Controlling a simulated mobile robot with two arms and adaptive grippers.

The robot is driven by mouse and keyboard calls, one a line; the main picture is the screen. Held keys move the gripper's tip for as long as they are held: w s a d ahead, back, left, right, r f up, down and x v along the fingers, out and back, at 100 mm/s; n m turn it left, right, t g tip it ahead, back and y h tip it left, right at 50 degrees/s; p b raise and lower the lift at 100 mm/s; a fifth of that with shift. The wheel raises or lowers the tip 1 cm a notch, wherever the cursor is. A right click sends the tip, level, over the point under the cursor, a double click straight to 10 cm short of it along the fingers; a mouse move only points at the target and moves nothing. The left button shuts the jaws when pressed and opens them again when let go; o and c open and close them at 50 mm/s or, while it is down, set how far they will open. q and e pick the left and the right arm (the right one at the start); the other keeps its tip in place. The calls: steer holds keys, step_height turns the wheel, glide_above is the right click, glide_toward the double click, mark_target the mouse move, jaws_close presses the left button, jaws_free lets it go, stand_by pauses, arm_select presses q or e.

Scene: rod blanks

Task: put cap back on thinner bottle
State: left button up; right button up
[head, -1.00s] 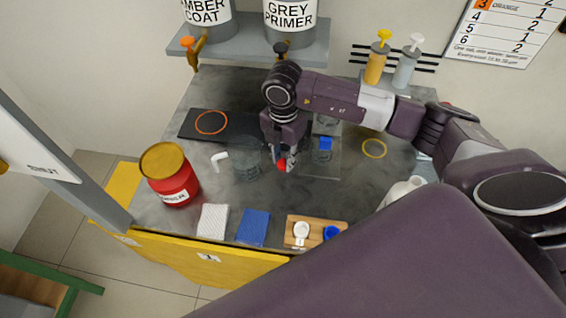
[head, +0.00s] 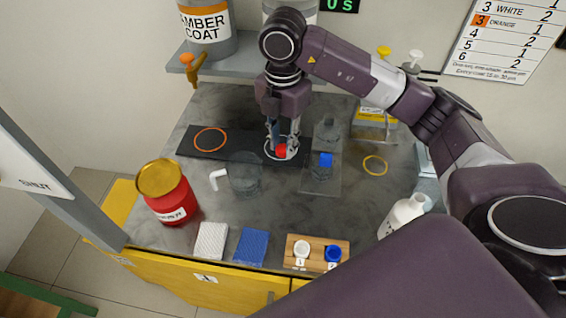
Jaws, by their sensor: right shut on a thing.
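A white bottle (head: 401,214) stands at the right edge of the table, partly hidden by my arm; its top looks open. A wooden block (head: 317,264) at the front holds a white cap (head: 302,249) and a blue cap (head: 333,253). I cannot read a label on the bottle. My right gripper (head: 282,147) points down and is shut on a small red thing (head: 281,151), over a white ring (head: 292,154) on the black mat (head: 238,147). Whether the red thing touches the mat is unclear. My left gripper is out of view.
A red can (head: 172,194) with a yellowish lid stands at the left. A clear jug (head: 244,174) is near the middle. Clear vessels with a blue piece (head: 326,159) stand just right of my gripper. A white pad (head: 211,241) and blue pad (head: 251,244) lie in front.

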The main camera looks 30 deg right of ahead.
mark_target(283, 153)
step_height(283, 153, up, 7)
steer(key=shift+f, duration=0.1)
stand_by(0.3)
stand_by(0.4)
steer(key=n, duration=0.2)
steer(key=s+n, duration=0.1)
steer(key=n, duration=0.3)
steer(key=shift+s+a+f, duration=0.15)
steer(key=shift+a+f, duration=0.2)
steer(key=shift+f, duration=0.05)
steer(key=s+a+f+m, duration=0.2)
steer(key=s+m, duration=0.2)
steer(key=m, duration=1)
steer(key=s+a+f+m, duration=0.2)
steer(key=s+m, duration=0.3)
steer(key=m, duration=1)
steer(key=shift+s, duration=0.25)
